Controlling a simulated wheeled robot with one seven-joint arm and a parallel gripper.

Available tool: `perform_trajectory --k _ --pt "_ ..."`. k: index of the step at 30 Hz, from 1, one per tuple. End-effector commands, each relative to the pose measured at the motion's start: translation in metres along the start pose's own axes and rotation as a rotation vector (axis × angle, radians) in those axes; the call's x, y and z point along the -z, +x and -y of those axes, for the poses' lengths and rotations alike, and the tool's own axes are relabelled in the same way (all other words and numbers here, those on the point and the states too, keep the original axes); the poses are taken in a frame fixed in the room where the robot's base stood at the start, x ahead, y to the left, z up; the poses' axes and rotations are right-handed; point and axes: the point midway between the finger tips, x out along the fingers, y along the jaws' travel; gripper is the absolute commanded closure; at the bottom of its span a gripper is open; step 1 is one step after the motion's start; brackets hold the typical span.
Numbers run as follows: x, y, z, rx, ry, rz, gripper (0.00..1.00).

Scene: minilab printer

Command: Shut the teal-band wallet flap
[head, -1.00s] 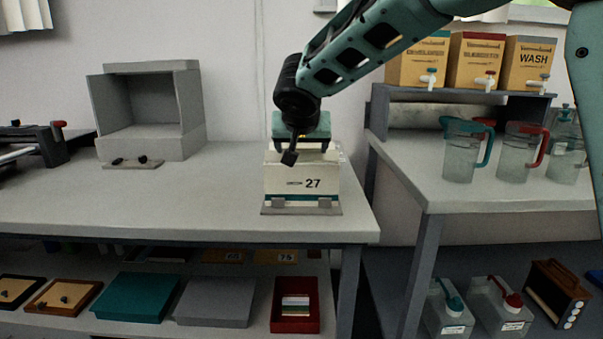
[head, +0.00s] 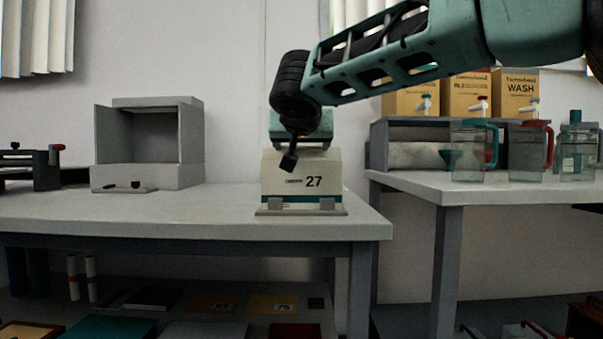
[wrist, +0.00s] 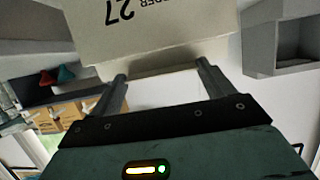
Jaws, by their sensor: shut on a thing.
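The teal-band wallet (head: 280,171) is a cream card wallet marked 27, with a teal band (head: 284,198) near its foot. It stands upright in a grey holder (head: 266,210) near the table's front edge. My gripper (head: 300,149) is at its top edge, and its fingertips are hard to see in the head view. In the wrist view, the wallet (wrist: 165,35) appears upside down, and my gripper (wrist: 163,72) has its fingers at the wallet's edge, with a pale strip between them. It is shut on the wallet's flap; how far the flap is folded cannot be told.
A grey open-fronted box (head: 150,176) stands on the table (head: 100,212) to the left, with clear tabletop between. A black device (head: 28,168) is at far left. Jugs (head: 468,160) and labelled boxes (head: 410,104) are on the right bench.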

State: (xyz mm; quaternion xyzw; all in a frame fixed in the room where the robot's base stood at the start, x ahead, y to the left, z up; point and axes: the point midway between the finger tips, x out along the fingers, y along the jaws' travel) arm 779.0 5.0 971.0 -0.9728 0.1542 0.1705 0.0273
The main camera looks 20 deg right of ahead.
Motion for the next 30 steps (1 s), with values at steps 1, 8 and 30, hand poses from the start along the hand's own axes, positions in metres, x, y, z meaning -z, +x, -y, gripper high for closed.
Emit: perform_trajectory --k 1,8,30 --pt "-0.012 0.003 0.000 0.002 0.001 -0.020 0.42" --pt "-0.016 0.002 0.001 0.001 0.001 -0.114 0.42" --pt "-0.026 -0.003 0.001 0.001 0.000 -0.433 0.42"
